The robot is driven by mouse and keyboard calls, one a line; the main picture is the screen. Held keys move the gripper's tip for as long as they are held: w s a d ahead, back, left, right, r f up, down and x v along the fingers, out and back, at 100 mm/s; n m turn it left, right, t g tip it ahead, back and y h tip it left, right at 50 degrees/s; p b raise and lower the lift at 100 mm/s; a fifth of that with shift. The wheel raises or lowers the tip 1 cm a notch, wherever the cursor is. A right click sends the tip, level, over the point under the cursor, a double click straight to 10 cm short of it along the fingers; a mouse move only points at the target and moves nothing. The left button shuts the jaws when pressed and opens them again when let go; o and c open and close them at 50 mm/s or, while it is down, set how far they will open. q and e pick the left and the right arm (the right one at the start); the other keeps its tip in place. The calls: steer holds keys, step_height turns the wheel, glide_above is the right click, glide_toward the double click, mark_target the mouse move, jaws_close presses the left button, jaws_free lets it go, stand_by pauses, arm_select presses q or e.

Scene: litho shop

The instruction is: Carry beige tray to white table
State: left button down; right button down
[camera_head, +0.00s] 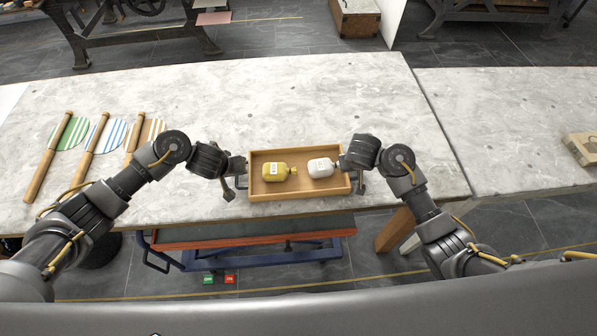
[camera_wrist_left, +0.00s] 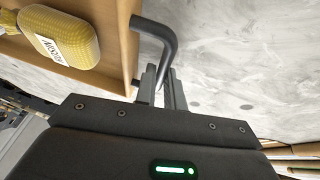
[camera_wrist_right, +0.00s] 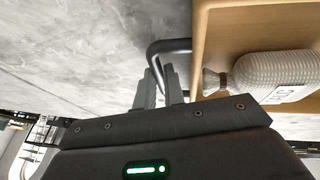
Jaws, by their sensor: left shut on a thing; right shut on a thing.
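The beige tray (camera_head: 300,157) is a shallow wooden box with a dark handle at each end, at the front edge of a pale marble-topped table (camera_head: 250,100). It holds a yellow bottle (camera_head: 275,172) and a white bottle (camera_head: 321,167), both lying down. My left gripper (camera_head: 240,166) is shut on the tray's left handle, which shows in the left wrist view (camera_wrist_left: 160,42). My right gripper (camera_head: 346,163) is shut on the right handle, seen in the right wrist view (camera_wrist_right: 168,48). I cannot tell whether the tray touches the tabletop.
A second marble-topped table (camera_head: 510,115) stands at the right with a wooden block (camera_head: 582,148). A blue cart (camera_head: 250,250) is under the front edge. The tabletop behind the tray is clear.

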arm_select(q)
steer(key=shift+r, duration=0.15)
arm_select(e)
steer(key=shift+r, duration=0.15)
